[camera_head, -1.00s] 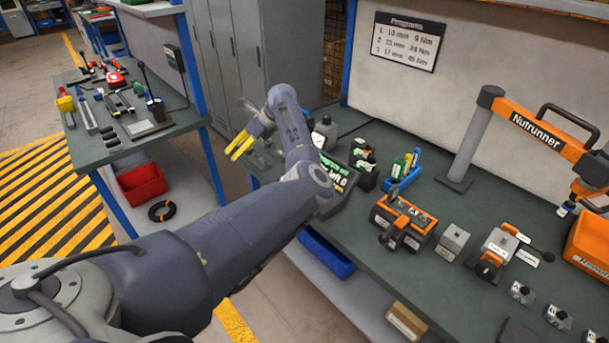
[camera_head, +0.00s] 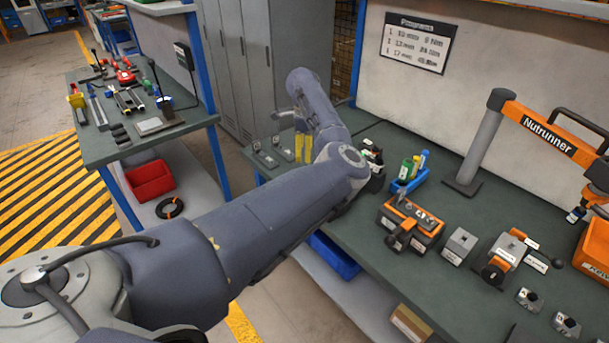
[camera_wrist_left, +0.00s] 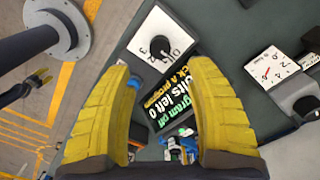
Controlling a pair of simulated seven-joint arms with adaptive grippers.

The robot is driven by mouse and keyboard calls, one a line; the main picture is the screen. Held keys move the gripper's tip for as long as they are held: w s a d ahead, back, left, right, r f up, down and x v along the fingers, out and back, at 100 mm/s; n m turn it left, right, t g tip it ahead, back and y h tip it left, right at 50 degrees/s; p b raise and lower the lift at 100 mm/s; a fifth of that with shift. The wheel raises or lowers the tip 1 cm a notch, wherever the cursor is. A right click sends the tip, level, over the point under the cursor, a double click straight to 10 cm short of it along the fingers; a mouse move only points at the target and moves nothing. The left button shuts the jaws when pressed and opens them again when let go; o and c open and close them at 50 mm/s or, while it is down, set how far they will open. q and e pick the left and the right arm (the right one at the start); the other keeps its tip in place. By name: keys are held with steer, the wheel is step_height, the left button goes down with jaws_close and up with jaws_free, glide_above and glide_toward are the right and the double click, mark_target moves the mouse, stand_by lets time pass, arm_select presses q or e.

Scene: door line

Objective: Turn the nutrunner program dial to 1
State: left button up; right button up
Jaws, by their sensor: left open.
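The program dial (camera_wrist_left: 160,47) shows in the left wrist view as a black knob on a white plate with printed digits; which digit it points to is hard to tell. Beside it lies a black display (camera_wrist_left: 168,100) with green and white text. My left gripper (camera_wrist_left: 159,66) is open, its yellow fingers framing the dial's lower side, with nothing between the tips. In the head view the left gripper (camera_head: 303,148) points down over the bench's far left end, and my arm hides the display. The orange nutrunner (camera_head: 548,133) hangs at the right. My right gripper is out of view.
A white gauge with a red needle (camera_wrist_left: 272,68) stands right of the dial. A blue bin with bottles (camera_head: 409,178) and an orange-black fixture (camera_head: 410,224) stand on the bench (camera_head: 440,285). A program sign (camera_head: 417,42) hangs on the wall.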

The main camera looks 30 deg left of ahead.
arm_select(q)
step_height(320, 180, down, 10)
steer(key=shift+f, duration=0.2)
steer(key=shift+o, duration=0.2)
stand_by(0.3)
jaws_close()
